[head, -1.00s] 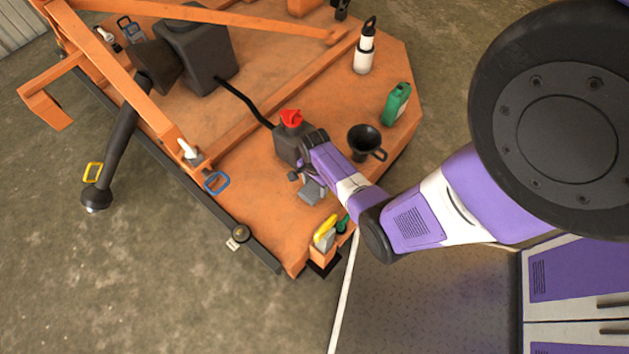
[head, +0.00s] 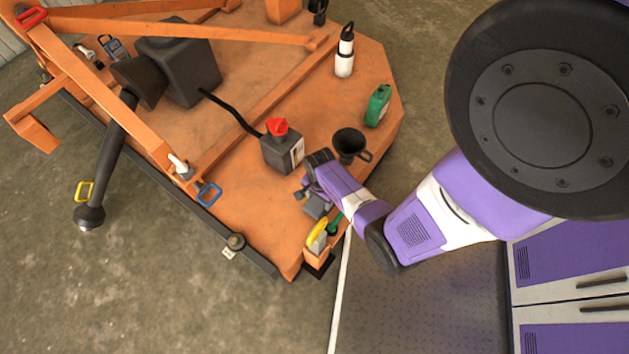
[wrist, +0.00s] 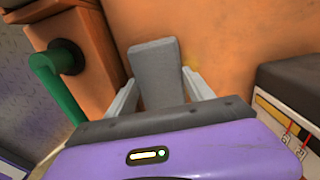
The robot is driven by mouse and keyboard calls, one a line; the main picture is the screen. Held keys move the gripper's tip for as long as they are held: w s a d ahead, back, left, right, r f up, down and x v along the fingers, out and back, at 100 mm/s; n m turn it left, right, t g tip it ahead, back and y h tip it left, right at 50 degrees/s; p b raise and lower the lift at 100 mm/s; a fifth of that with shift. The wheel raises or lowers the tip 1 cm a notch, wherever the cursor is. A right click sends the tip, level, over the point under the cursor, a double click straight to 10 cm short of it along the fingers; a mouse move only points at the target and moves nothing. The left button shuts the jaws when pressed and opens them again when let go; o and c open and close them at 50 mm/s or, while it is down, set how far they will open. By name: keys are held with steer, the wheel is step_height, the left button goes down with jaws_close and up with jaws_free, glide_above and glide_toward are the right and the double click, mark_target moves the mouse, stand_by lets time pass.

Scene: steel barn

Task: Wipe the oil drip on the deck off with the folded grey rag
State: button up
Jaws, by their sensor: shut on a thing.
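The folded grey rag (wrist: 156,68) is a flat grey block between my gripper's two pale fingers in the wrist view. It also shows in the head view (head: 317,207). My gripper (wrist: 160,92) is shut on it, low over the orange deck (head: 243,222) near its front corner. In the head view my gripper (head: 311,196) is between the dark can and the small orange holder. A faint yellowish patch (wrist: 190,62) shows on the deck beside the rag's right edge in the wrist view; I cannot tell whether it is the oil drip. The deck under the rag is hidden.
A dark can with a red cap (head: 280,150) stands behind my gripper. A black funnel (head: 349,145) and a green bottle (head: 377,106) stand to the right. The orange holder (head: 318,256) carries yellow and green-handled things close in front. Bare deck lies to the left.

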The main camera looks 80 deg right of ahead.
steer(key=shift+s+a, duration=0.25)
steer(key=shift+s, duration=0.35)
steer(key=shift+s+a+p, duration=0.1)
steer(key=shift+p, duration=0.3)
steer(key=shift+w+d+r+b, duration=0.1)
steer(key=shift+w+d+b, duration=0.3)
steer(key=shift+w, duration=0.55)
steer(key=shift+w+d+b, duration=0.15)
steer(key=shift+w+d, duration=0.4)
steer(key=shift+w, duration=0.4)
steer(key=shift+w+d+b, duration=0.4)
steer(key=shift+w, duration=0.45)
steer(key=shift+w+d+b, duration=0.4)
steer(key=shift+w, duration=0.4)
steer(key=shift+s+d+f, duration=0.15)
steer(key=shift+s+d, duration=0.05)
steer(key=shift+d, duration=0.2)
steer(key=shift+s+d+f, duration=0.15)
steer(key=shift+d, duration=0.25)
steer(key=shift+s, duration=0.2)
steer(key=shift+s+a+p, duration=0.3)
steer(key=shift+s+a, duration=0.05)
steer(key=shift+s, duration=0.3)
steer(key=shift+s+a+p, duration=0.3)
steer(key=shift+s, duration=0.3)
steer(key=shift+s+a+p, duration=0.3)
steer(key=shift+s+a, duration=0.05)
steer(key=shift+s, duration=0.3)
